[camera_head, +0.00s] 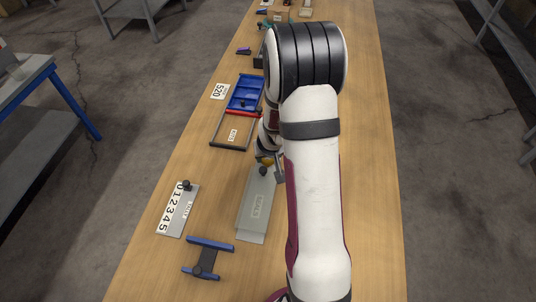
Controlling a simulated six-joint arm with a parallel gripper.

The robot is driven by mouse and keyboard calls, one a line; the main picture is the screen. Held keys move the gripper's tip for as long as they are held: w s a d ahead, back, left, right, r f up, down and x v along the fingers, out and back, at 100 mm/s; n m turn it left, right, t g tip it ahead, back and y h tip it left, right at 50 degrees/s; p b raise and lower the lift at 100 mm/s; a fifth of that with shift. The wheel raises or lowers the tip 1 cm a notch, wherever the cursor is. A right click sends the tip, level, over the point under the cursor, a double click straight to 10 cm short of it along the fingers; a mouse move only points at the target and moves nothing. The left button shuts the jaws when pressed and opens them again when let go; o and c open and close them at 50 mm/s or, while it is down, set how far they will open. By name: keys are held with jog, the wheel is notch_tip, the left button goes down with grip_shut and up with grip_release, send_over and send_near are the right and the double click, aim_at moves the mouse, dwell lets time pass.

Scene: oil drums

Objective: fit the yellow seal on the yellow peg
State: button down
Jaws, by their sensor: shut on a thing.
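My gripper (270,169) is low over the far end of a grey board (257,207) lettered like "SEALS", and my arm partly hides it. A small yellow-orange piece (266,161) shows at the gripper, and I take it to be the yellow seal held in the jaws. A dark round knob (263,171) is right beside it, and I cannot tell whether they touch. I cannot make out the yellow peg; my arm covers part of the table.
A plate with digits (178,210) and a dark knob lies left of the board. A blue-and-black bracket (207,257) lies in front. A blue tray (246,93) and a red-and-black frame (232,131) lie farther back, beside a "520" card (219,91). The right table side is clear.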

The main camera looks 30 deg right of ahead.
jog(key=shift+f, duration=1.3)
dwell(0.4)
jog(key=shift+c, duration=1.3)
grip_release()
jog(key=shift+o, duration=1.3)
jog(key=shift+a, duration=0.1)
jog(key=shift+r, duration=2.85)
